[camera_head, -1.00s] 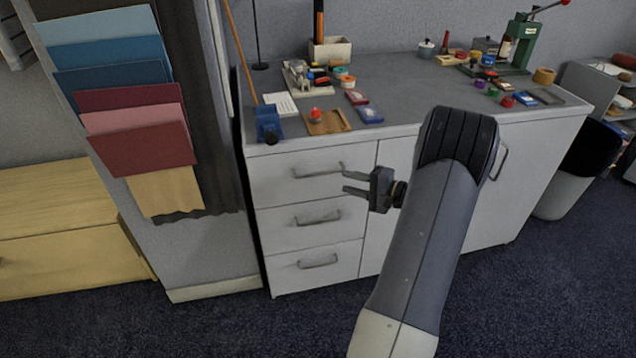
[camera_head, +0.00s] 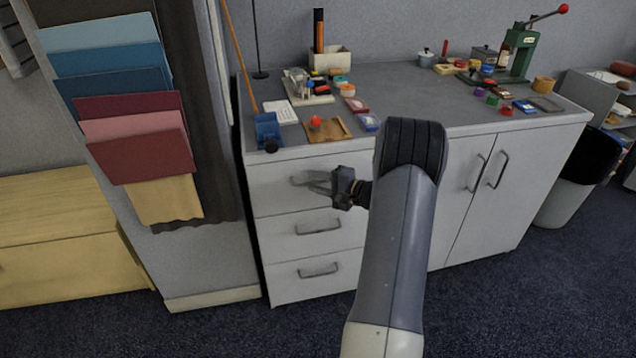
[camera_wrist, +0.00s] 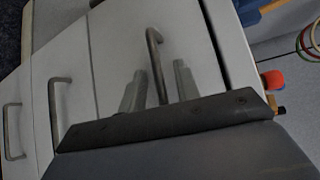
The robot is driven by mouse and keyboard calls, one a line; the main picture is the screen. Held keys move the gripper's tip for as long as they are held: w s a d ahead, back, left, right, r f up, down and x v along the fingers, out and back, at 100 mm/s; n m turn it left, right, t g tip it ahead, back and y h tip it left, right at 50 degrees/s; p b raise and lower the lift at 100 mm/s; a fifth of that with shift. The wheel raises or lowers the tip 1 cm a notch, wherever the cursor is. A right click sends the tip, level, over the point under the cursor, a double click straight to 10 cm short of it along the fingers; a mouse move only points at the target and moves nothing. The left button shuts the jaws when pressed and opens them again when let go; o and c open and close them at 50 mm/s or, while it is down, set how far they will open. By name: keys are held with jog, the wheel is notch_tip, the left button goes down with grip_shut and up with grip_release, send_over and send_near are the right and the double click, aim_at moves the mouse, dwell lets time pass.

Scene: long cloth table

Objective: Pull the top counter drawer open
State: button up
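The top counter drawer (camera_head: 273,190) is the uppermost of three white drawers at the counter's left end. Its front looks flush with the counter. Its grey bar handle (camera_head: 300,181) is partly hidden by my gripper (camera_head: 316,182), which reaches it from the right. In the wrist view the top drawer front (camera_wrist: 112,45) fills the middle, and its handle (camera_wrist: 155,62) runs between the two fingers of my gripper (camera_wrist: 160,88). The fingers are apart, one on each side of the bar. I cannot tell whether either touches it.
The lower drawers' handles (camera_head: 318,226) (camera_head: 319,270) are below. Cabinet doors (camera_head: 470,190) stand to the right. The countertop (camera_head: 400,95) holds a wooden tray (camera_head: 327,131), small tins and a green press (camera_head: 522,52). A cloth sample rack (camera_head: 140,140) stands close on the left. The floor in front is clear.

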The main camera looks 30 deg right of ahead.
jog(key=shift+c, duration=0.2)
grip_shut()
jog(key=shift+s, duration=0.15)
jog(key=s+a+b, duration=0.3)
jog(key=s+a, duration=0.1)
jog(key=s, duration=0.9)
jog(key=s+a+b, duration=0.4)
jog(key=s+a, duration=0.1)
jog(key=s, duration=0.8)
jog(key=shift+s, duration=0.1)
jog(key=shift+o, duration=0.2)
grip_release()
jog(key=shift+d, duration=0.1)
jog(key=p+v, duration=0.1)
jog(key=v, duration=0.9)
jog(key=shift+s+d, duration=0.15)
jog(key=shift+s, duration=0.25)
